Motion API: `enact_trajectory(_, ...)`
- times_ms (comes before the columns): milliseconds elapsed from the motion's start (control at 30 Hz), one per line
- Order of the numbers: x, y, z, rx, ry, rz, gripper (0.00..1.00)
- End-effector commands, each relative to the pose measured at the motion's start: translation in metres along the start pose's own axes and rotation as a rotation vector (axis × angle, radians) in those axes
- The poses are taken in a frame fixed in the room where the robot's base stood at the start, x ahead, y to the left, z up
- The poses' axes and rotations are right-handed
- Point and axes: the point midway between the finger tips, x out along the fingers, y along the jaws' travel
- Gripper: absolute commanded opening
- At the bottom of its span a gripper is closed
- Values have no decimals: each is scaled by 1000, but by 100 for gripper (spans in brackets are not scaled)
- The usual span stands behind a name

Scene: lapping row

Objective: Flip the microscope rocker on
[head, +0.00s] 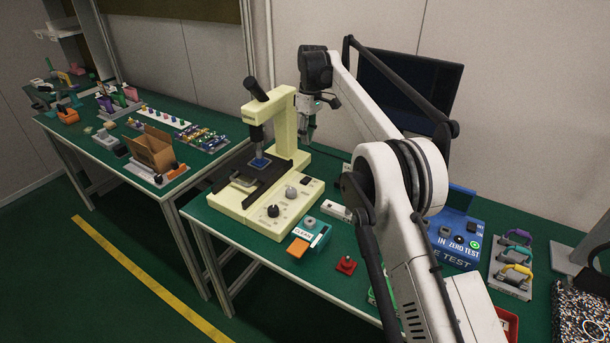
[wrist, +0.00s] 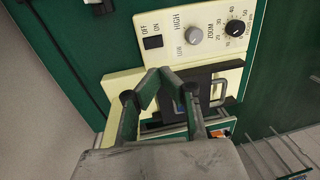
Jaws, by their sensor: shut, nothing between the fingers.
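The cream microscope (head: 285,129) stands on the green bench, with dials on its base. Its black rocker (head: 306,181) is at the base's back right corner. In the wrist view the rocker (wrist: 153,43) sits beside the OFF and ON labels; which side is pressed I cannot tell. My gripper (head: 308,138) is shut and empty, pointing down above the base, beside the microscope's column. In the wrist view my fingertips (wrist: 159,75) meet just below the rocker in the picture, apart from it. They hide part of the stage.
A grey knob (wrist: 194,36) and a black zoom dial (wrist: 236,27) are near the rocker. The blue test box (head: 457,232) and a dark monitor (head: 408,85) are to the right.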

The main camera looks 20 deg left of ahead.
Motion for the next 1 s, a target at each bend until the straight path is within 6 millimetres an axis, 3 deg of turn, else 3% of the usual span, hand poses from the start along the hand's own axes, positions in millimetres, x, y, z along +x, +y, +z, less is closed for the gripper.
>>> enact_trajectory(467,6,0,-1,-2,-1,-1,0)
enact_trajectory(667,34,0,-1,-2,-1,-1,0)
enact_trajectory(1000,97,-1,-1,-2,-1,-1,0)
